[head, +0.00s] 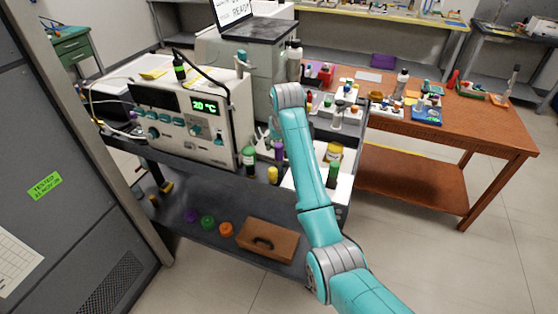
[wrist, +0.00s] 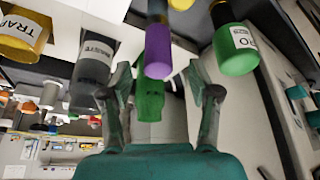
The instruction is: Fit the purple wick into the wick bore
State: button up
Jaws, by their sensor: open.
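The purple wick (wrist: 157,50) is a smooth purple cylinder with a dark end, just beyond and between the fingertips in the wrist view. In the head view it shows as a small purple piece (head: 278,151) beside my arm on the cart. My gripper (wrist: 158,82) is open, one finger on each side of the wick's line. No contact between fingers and wick is visible. In the head view my gripper is partly hidden at the end of my teal arm. I cannot make out the wick bore in either view.
A green bottle (head: 249,156) and a yellow cylinder (head: 272,175) stand close by. The wrist view shows grey (wrist: 92,72), yellow (wrist: 25,35) and green (wrist: 236,48) labelled containers around the fingers. The instrument (head: 215,145) stands left. A wooden table (head: 450,135) is at right.

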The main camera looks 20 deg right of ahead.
aim_at(279, 160)
jog(key=shift+x, duration=2.65)
jog(key=shift+d, duration=0.1)
grip_shut()
